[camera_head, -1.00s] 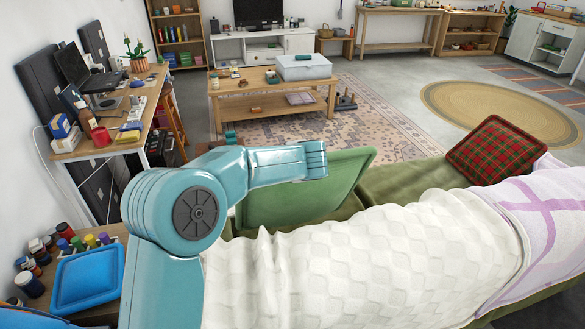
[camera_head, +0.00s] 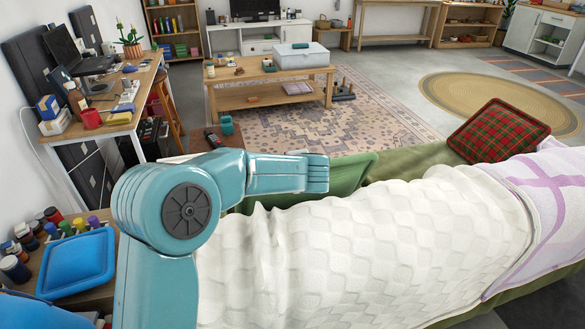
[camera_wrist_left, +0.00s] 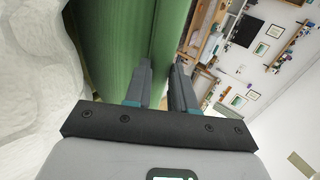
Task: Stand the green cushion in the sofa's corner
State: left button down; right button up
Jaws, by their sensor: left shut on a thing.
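The green cushion (camera_head: 352,174) shows behind the sofa backrest in the head view, its lower part hidden by the backrest and my arm. The sofa (camera_head: 415,158) is green, with a white quilted throw (camera_head: 370,232) over its back. My left arm reaches across the throw from the left; its fingers are out of sight in the head view. In the left wrist view my left gripper (camera_wrist_left: 161,76) is shut on the green cushion (camera_wrist_left: 115,35), whose edge lies between the fingers. The cushion's contact with the seat is hidden. My right gripper is not in view.
A red plaid cushion (camera_head: 498,130) leans at the sofa's right end, beside a lilac-striped blanket (camera_head: 555,200). A side table with a blue tray-like object (camera_head: 77,265) and several jars stands at the left. A coffee table (camera_head: 268,92) stands beyond the sofa.

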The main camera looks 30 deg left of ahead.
pick_arm(q)
jog(key=c, duration=0.9)
grip_release()
jog(key=shift+o, duration=0.2)
jog(key=v, duration=0.7)
jog(key=shift+b, duration=0.35)
jog(key=shift+r, duration=0.1)
